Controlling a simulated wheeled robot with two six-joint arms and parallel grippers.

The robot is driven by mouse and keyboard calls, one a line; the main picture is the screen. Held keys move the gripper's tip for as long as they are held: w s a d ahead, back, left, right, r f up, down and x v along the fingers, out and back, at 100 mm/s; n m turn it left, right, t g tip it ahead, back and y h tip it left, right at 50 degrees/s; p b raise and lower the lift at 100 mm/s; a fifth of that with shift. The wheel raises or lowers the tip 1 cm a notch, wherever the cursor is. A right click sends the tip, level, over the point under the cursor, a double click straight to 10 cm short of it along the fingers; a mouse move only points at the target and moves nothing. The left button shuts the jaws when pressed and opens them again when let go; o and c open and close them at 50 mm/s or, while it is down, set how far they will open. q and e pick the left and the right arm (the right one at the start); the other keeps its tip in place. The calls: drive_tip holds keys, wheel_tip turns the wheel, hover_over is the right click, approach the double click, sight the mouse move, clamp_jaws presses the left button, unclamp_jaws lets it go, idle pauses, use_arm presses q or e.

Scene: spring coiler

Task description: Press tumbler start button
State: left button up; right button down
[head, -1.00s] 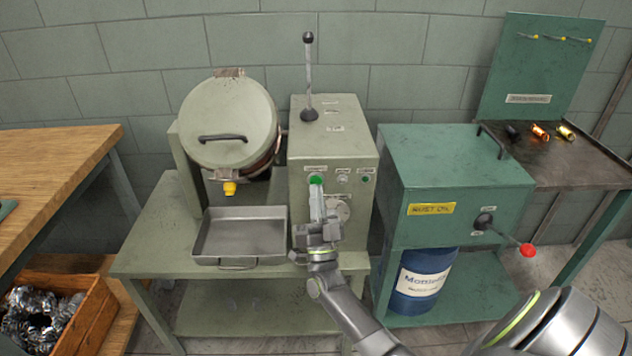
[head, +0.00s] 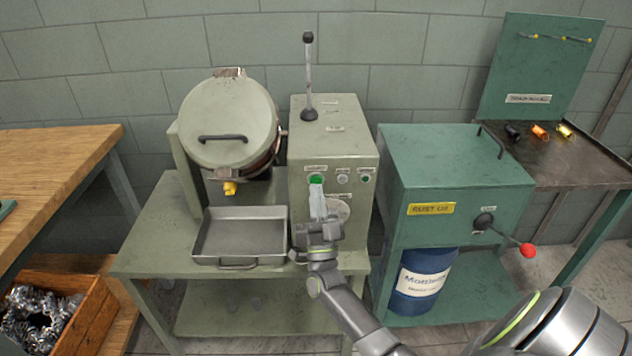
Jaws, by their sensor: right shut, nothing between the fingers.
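The tumbler is a grey-green drum (head: 229,120) with a lid and black handle, on a green bench. Its control box (head: 333,135) stands to the right. A green button (head: 316,179) is at the upper left of the box's front face. My right gripper (head: 316,188) is shut and empty, its fingertips just below the green button and overlapping its lower edge in the picture. I cannot tell whether the tips touch it. My left gripper is not in view.
A metal tray (head: 240,238) sits on the bench below the drum. A lever (head: 308,75) rises from the control box top. A green cabinet (head: 436,180) with a red-knobbed lever (head: 527,250) stands to the right. A wooden crate (head: 88,318) of metal coils is at lower left.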

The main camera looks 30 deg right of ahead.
drive_tip(key=shift+w+d, duration=0.15)
drive_tip(key=shift+w, duration=0.15)
